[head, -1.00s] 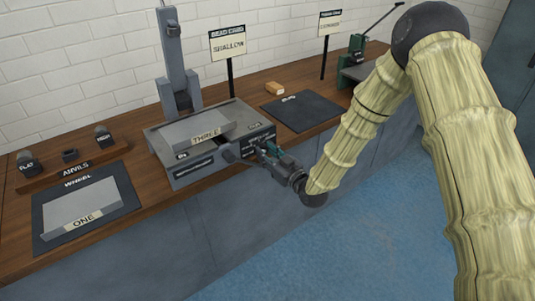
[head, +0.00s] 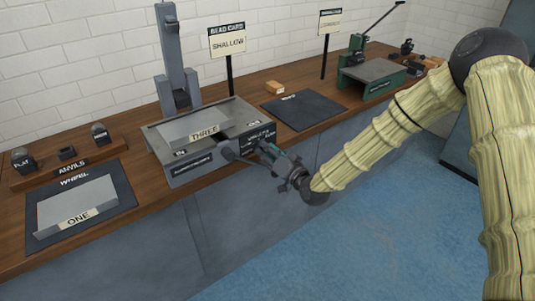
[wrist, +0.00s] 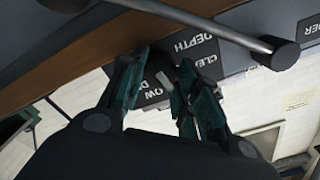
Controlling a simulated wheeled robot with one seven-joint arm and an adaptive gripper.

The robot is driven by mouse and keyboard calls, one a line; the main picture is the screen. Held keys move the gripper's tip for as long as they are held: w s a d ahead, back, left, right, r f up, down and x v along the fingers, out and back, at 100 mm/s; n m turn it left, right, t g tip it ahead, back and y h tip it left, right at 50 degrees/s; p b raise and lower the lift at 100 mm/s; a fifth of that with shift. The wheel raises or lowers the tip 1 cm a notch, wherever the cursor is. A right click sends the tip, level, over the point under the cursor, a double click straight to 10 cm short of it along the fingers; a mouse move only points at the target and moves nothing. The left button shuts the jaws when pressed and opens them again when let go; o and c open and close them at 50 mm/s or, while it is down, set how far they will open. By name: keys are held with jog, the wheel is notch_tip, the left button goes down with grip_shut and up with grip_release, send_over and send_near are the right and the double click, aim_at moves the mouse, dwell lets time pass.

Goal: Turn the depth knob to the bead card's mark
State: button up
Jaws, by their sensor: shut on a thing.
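The bead card (head: 227,43) stands on a post behind the grey machine (head: 180,172) and reads SHALLOW. My gripper (head: 266,150) is at the right part of the machine's front face, with its fingers closed around the depth knob. In the wrist view, the teal fingers sit either side of a small grey part of the knob (wrist: 163,80), in front of a dark dial plate (wrist: 190,48) lettered DEPTH and CLEAR, with other words partly covered. The fingers hide most of the knob, and I cannot read which mark it points to. A panel marked THREE (head: 195,128) lies on the machine.
A crank handle (head: 228,154) sticks out just left of my gripper; its rod and dark end (wrist: 277,52) cross the wrist view. Panel ONE (head: 78,208) lies at the left. A dark mat (head: 303,110) and a green machine (head: 370,75) stand right.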

jog(key=shift+m+b, duration=0.35)
jog(key=shift+m, duration=0.85)
jog(key=o, duration=1)
jog(key=shift+d, duration=0.15)
jog(key=v, duration=1.2)
jog(key=shift+f, duration=0.1)
